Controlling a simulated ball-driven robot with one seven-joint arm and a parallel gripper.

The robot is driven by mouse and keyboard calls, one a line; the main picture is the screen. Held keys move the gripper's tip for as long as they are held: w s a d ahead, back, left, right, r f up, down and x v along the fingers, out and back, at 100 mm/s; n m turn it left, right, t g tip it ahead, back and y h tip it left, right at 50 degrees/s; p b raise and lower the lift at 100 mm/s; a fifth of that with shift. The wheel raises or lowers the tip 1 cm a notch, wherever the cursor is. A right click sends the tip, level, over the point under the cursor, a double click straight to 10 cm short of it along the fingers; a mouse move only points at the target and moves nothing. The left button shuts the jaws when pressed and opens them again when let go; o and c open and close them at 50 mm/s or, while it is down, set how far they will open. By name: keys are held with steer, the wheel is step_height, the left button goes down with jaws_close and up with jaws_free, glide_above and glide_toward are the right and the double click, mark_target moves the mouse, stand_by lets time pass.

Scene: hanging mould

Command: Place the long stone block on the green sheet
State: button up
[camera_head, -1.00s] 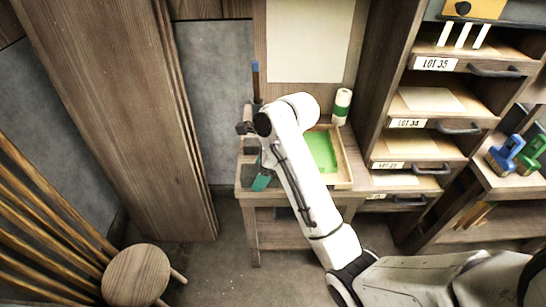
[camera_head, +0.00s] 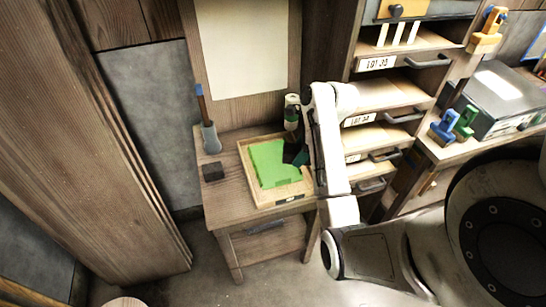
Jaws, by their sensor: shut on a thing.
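The green sheet (camera_head: 272,164) lies flat in a shallow wooden tray (camera_head: 247,181) on the small wooden table. My gripper (camera_head: 302,157) is over the right side of the tray, near the sheet's right edge. It is shut on a dark piece, which I take to be the long stone block (camera_head: 290,151). The block overlaps the sheet's upper right corner in the picture. I cannot tell whether it touches the sheet or hangs above it. My arm hides the tray's right side, and the jaws are small and dark.
A short dark block (camera_head: 213,171) sits on the table left of the tray. A grey holder with a handled tool (camera_head: 210,137) stands at the table's back left. A drawer cabinet (camera_head: 385,115) rises close on the right.

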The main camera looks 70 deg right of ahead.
steer(key=w+d+f+b, duration=0.3)
steer(key=w, duration=0.3)
glide_above(271, 162)
steer(key=s, duration=0.1)
step_height(271, 162, down, 6)
steer(key=shift+s+d+r, duration=0.1)
steer(key=shift+s+d, duration=0.05)
steer(key=shift+f+p, duration=0.35)
steer(key=shift+f, duration=1.3)
steer(key=shift+f, duration=0.1)
steer(key=o, duration=1.5)
steer(key=shift+r, duration=0.4)
steer(key=v, duration=1.1)
steer(key=shift+s+r, duration=0.15)
steer(key=shift+s, duration=0.05)
